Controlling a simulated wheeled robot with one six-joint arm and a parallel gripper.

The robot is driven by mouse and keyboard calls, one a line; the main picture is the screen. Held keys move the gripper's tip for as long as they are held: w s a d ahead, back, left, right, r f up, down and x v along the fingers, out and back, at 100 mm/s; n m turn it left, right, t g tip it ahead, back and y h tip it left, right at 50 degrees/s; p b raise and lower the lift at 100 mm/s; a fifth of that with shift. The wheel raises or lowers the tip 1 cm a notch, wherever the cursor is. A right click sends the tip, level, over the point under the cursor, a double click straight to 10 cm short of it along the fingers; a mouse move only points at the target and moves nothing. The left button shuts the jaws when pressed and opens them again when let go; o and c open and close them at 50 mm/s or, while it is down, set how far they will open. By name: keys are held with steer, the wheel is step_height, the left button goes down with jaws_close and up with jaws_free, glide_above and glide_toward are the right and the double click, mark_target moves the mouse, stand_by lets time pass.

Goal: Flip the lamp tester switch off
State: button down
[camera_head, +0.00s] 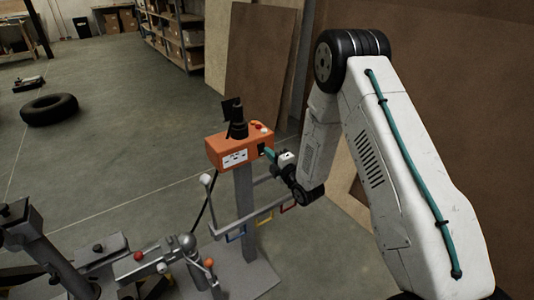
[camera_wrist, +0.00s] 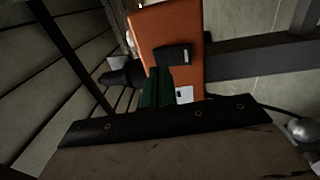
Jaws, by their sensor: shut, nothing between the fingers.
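The lamp tester is an orange box (camera_head: 226,146) on a grey post, with a white panel on its front and a dark lamp-like fitting on top. In the wrist view the orange box (camera_wrist: 150,28) stands upright in the middle. A black switch (camera_wrist: 174,55) sits on its side face; it also shows small and dark in the head view (camera_head: 262,148). My gripper (camera_head: 267,151) is shut and empty at the right end of the box. Its green fingers (camera_wrist: 157,74) point at the switch, very close; I cannot tell whether they touch. The switch position is unclear.
A grey rail (camera_head: 254,218) with coloured frames crosses the post below the box. Grey machine parts (camera_head: 150,262) stand at the lower left. A brown board (camera_head: 262,70) leans behind. A tyre (camera_head: 49,110) lies on the open floor at the left.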

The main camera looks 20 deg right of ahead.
steer(key=r+v, duration=0.2)
steer(key=v, duration=0.9)
steer(key=shift+s+d, duration=0.2)
steer(key=shift+d, duration=0.15)
steer(key=shift+r, duration=0.15)
